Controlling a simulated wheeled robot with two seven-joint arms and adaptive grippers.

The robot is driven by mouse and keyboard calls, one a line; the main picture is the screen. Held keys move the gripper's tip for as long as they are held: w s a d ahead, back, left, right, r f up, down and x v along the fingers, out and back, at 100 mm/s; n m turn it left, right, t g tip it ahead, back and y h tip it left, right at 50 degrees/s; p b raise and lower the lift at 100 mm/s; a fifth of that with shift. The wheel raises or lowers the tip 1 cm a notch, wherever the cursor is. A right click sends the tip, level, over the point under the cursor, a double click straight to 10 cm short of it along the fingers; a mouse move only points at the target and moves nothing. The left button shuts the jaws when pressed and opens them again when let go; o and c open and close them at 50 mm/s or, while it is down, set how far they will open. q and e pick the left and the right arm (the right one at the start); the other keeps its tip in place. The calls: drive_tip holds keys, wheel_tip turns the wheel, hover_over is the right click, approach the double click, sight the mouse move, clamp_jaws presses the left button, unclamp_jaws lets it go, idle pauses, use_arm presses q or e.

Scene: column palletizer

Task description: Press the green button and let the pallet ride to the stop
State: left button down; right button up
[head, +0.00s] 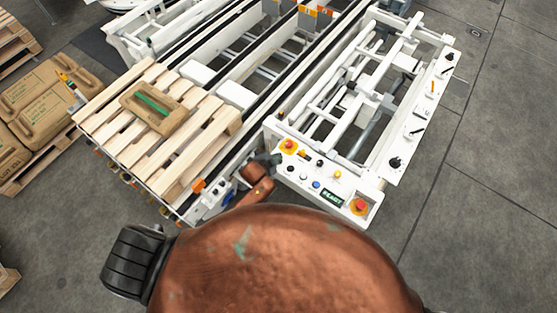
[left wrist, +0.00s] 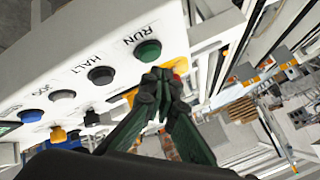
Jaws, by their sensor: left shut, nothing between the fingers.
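The green button (left wrist: 148,50), marked RUN, sits on a white control panel (left wrist: 95,35) in the left wrist view. My left gripper (left wrist: 161,76) is shut and empty, its dark fingertips just below the button in that picture; I cannot tell whether they touch it. In the head view the left gripper (head: 275,159) is at the panel's left end, and the green button cannot be made out there. The wooden pallet (head: 103,122) lies on the near left end of the conveyor, with one brown bag (head: 155,107) on it. The stop is not clearly identifiable. My right gripper is not in view.
A black HALT button (left wrist: 101,75) is beside the green one. The panel also has a red emergency button (head: 360,205) and a small display (head: 331,198). Conveyor rails (head: 262,68) run away from the pallet. Stacked brown bags (head: 45,90) stand at left. Floor at right is clear.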

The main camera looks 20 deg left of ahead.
use_arm(q)
drive_tip(key=shift+f, duration=0.15)
idle(0.4)
drive_tip(key=shift+f, duration=0.25)
